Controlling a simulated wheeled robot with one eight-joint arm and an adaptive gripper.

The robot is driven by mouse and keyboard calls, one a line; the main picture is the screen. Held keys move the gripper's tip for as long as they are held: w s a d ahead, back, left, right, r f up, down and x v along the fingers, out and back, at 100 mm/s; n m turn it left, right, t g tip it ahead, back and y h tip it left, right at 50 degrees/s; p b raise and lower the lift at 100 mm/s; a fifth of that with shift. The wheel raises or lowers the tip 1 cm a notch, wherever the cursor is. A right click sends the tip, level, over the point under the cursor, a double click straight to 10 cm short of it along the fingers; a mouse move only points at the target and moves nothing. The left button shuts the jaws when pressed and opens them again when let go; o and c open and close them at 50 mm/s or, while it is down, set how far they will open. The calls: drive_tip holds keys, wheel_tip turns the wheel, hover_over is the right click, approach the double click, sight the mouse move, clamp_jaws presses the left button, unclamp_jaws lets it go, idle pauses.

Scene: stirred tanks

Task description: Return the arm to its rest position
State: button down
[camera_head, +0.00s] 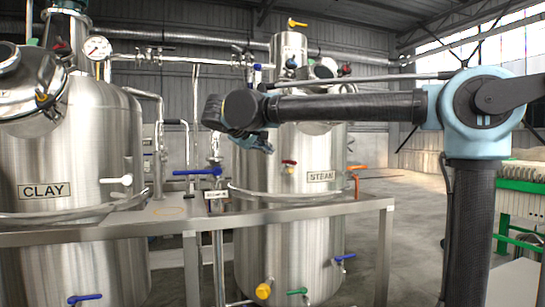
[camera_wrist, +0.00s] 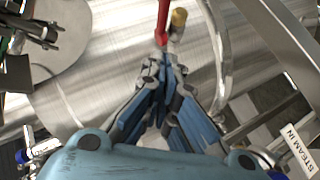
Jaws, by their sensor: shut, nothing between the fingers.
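My arm reaches in from the right in the head view, its long dark link level in front of the right steel tank (camera_head: 290,240). My gripper (camera_head: 264,147) hangs at the end of this link, before the tank's upper part. In the wrist view my gripper's (camera_wrist: 165,62) blue and grey fingers meet at their tips with nothing between them. A red handle (camera_wrist: 162,20) shows just beyond the fingertips. I cannot tell whether the fingers touch it.
The left tank (camera_head: 100,150) is labelled CLAY. A steel frame rail (camera_head: 330,210) crosses in front of the tanks. A blue valve handle (camera_head: 197,171) and a red one (camera_head: 289,162) are near the gripper. Open floor (camera_head: 410,195) shows behind, at right.

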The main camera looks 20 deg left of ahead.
drive_tip(key=d+v, duration=0.1)
drive_tip(key=v, duration=0.4)
drive_tip(key=w+d+f+m+g+h, duration=0.1)
drive_tip(key=w+d+f+g, duration=0.1)
drive_tip(key=d+f, duration=0.7)
drive_tip(key=w+d+f+m+g, duration=0.1)
drive_tip(key=w+d+f+g, duration=0.2)
drive_tip(key=d, duration=0.9)
drive_tip(key=w+d+f+m+g+h, duration=0.1)
drive_tip(key=d+f+m+g, duration=0.1)
drive_tip(key=d+f, duration=0.75)
drive_tip(key=s+d+f+m+g+y, duration=0.25)
drive_tip(key=s+d+f, duration=0.45)
drive_tip(key=d+f, duration=0.5)
drive_tip(key=s+d+f+m+y, duration=0.1)
drive_tip(key=s+d+f, duration=0.1)
drive_tip(key=s+f, duration=0.3)
drive_tip(key=s+d+f+m+g+y, duration=0.1)
drive_tip(key=s+f, duration=0.4)
drive_tip(key=f, duration=0.5)
drive_tip(key=shift+s+d+m+y, duration=0.15)
drive_tip(key=shift+d+m+y, duration=0.4)
drive_tip(key=shift+d, duration=0.7)
drive_tip(key=shift+w+f, duration=0.25)
drive_tip(key=shift+w, duration=0.2)
